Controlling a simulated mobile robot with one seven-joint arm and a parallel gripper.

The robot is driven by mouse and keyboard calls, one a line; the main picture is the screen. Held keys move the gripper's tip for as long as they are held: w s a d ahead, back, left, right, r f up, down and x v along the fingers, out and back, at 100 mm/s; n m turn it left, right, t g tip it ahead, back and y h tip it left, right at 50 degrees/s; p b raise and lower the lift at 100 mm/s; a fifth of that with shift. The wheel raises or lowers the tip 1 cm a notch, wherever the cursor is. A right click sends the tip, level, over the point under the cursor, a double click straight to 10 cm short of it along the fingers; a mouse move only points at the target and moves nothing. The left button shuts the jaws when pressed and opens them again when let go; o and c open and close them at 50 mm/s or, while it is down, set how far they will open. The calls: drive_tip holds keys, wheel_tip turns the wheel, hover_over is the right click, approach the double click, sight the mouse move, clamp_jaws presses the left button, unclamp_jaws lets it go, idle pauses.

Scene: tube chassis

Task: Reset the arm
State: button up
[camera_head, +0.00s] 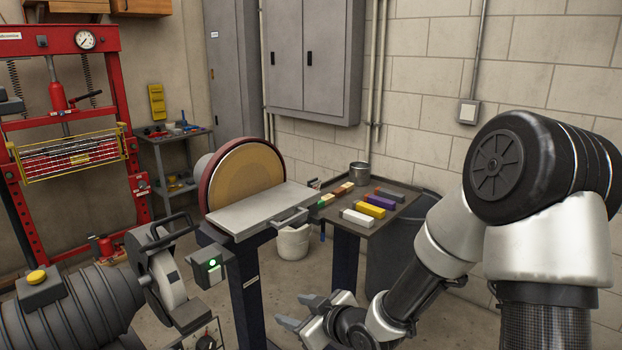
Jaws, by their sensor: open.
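My arm comes in from the right side of the head view and bends down toward the lower middle. My gripper (297,313) is at its end, low in front of the small table. Its grey fingers are spread apart, pointing left, and I see nothing between them. The gripper is apart from the table and from the sander.
A disc sander (243,181) with a flat metal rest (262,210) stands in the middle. A small table (347,221) beside it holds several coloured blocks and a metal cup (359,174). A red press (66,110) stands left. A white bucket (292,242) is on the floor.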

drive_tip(key=s+d+r+m+g+h, duration=0.1)
drive_tip(key=s+d+r+m+h, duration=0.25)
drive_tip(key=d+r, duration=0.35)
drive_tip(key=s+d+r+m+h, duration=0.2)
drive_tip(key=s+d+r+h, duration=0.3)
drive_tip(key=d, duration=0.5)
drive_tip(key=s+d+r+m+g, duration=0.15)
drive_tip(key=s+r, duration=0.25)
drive_tip(key=s, duration=0.4)
drive_tip(key=s+a+r+m+g, duration=0.1)
drive_tip(key=s+r+m, duration=0.25)
drive_tip(key=s, duration=0.55)
wheel_tip(320, 180, up, 17)
drive_tip(key=p, duration=1.7)
drive_tip(key=shift+w+d+y, duration=0.3)
drive_tip(key=shift+w+y, duration=0.05)
